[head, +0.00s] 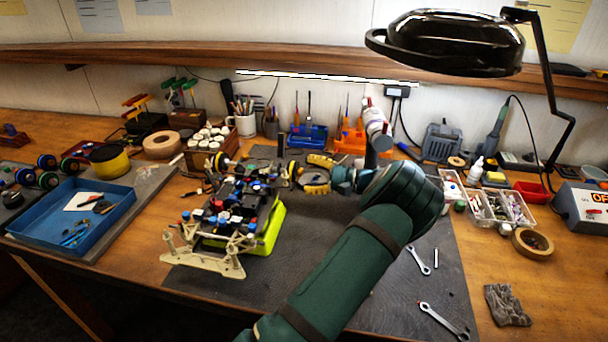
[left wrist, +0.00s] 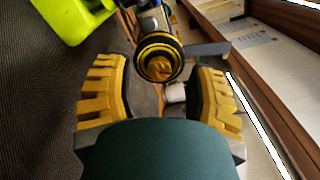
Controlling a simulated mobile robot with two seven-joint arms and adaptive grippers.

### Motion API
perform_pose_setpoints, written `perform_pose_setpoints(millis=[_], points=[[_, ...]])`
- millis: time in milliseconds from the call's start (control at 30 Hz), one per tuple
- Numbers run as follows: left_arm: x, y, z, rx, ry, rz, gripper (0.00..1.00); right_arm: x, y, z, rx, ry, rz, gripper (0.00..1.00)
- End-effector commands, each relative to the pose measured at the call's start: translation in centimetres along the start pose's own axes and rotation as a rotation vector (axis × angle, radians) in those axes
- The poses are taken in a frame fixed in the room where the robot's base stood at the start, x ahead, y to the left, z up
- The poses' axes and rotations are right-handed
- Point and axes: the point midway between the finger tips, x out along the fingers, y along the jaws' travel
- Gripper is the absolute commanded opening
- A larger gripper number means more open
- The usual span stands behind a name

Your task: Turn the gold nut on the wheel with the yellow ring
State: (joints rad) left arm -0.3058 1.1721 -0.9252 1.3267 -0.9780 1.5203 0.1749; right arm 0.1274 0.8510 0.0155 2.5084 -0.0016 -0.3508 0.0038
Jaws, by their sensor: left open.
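The wheel with the yellow ring (left wrist: 147,42) is in the upper middle of the left wrist view, on the end of the car's axle. The gold nut (left wrist: 160,68) is at its centre, facing my wrist camera. My left gripper (head: 304,174) is open beside the car (head: 235,205). Its two yellow-padded fingers stand on either side of the wheel in the left wrist view (left wrist: 161,72), with visible gaps to it. I cannot tell how far the fingertips are from the wheel in depth. My right gripper is not in view.
The car rests on a lime-green stand (head: 270,232) on a dark mat (head: 330,215). A blue tray (head: 118,212) is at left. Wrenches (head: 443,320) lie on the right, near small parts bins (head: 487,208). A black lamp (head: 450,45) hangs over the back right.

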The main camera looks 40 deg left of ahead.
Motion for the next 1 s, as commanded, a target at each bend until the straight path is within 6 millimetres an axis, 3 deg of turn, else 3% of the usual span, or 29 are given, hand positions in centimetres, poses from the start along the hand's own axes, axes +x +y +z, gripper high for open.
perform_pose_setpoints(millis=[200, 500, 667, 1000], points=[[1.5, 0.0, 0.0, 0.0, 0.0, 0.0, 0.55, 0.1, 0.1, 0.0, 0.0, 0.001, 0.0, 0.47], [1.6, 0.0, 0.0, 0.0, 0.001, 0.0, 0.57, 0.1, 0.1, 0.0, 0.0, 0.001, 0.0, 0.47], [1.6, 0.0, 0.0, 0.0, 0.001, 0.0, 0.01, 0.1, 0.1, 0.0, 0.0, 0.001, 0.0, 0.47], [1.7, 0.0, 0.0, 0.003, 0.0, 0.0, 0.0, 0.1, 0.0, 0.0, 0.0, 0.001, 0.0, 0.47]])
